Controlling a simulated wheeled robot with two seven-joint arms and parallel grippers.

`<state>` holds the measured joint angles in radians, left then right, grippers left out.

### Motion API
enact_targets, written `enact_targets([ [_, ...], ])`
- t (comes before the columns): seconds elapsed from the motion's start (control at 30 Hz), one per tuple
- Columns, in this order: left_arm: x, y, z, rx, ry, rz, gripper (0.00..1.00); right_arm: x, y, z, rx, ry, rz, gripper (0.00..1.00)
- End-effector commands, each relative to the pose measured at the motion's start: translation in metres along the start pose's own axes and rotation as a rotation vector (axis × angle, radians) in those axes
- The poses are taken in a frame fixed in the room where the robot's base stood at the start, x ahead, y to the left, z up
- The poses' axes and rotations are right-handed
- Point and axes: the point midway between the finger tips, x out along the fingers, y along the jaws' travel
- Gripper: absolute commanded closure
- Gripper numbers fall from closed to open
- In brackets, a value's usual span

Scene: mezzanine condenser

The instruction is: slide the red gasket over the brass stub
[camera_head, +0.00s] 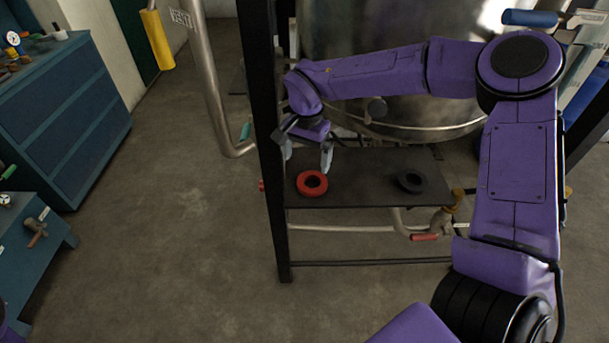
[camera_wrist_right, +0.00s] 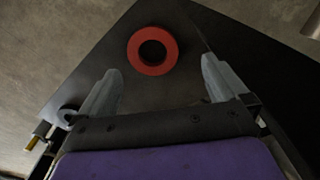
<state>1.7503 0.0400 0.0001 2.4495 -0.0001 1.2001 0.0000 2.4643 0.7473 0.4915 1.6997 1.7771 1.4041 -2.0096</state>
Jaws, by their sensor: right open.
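The red gasket (camera_head: 312,192) is a thick ring lying flat near the left end of a dark shelf (camera_head: 350,165). It also shows in the right wrist view (camera_wrist_right: 134,58), ahead of the fingertips and between their lines. My right gripper (camera_head: 307,160) is open and empty, above and behind the gasket, apart from it; its two grey fingers also show in the wrist view (camera_wrist_right: 160,72). A brass-coloured fitting (camera_head: 457,194) sits at the shelf's right edge; I cannot tell for sure that it is the brass stub. My left gripper is out of view.
A black ring (camera_head: 411,182) lies on the shelf's right part. A dark post (camera_head: 272,130) stands at the shelf's left end. A big metal vessel (camera_head: 385,60) rises behind. A pipe with a red handle (camera_head: 425,237) runs below. Blue cabinets (camera_head: 70,100) stand far left.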

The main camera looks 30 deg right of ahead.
Motion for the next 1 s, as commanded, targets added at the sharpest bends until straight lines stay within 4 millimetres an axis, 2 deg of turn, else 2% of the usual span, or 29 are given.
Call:
enact_targets([
  [0.1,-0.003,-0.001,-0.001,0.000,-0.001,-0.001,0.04,0.021,0.002,-0.002,0.005,-0.001,0.003,0.00],
  [0.27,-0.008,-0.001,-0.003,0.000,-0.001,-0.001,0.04,0.039,0.005,-0.004,0.005,0.000,0.004,0.00],
  [0.5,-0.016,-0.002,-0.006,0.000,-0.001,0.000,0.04,0.078,0.007,-0.007,0.003,0.001,0.003,0.00],
  [0.73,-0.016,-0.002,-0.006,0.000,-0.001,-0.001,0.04,0.083,0.006,-0.007,0.002,0.001,0.001,0.00],
  [0.77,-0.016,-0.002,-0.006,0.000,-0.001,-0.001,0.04,0.083,0.006,-0.007,0.002,0.001,0.001,0.03],
  [0.9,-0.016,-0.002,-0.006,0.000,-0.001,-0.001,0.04,0.083,0.006,-0.007,0.002,0.001,0.001,0.49],
  [0.93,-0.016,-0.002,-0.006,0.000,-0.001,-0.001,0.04,0.082,0.006,-0.007,0.002,0.001,0.001,0.52],
  [1.0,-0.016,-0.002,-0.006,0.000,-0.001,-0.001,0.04,0.082,0.006,-0.007,0.002,0.001,0.001,0.53],
])
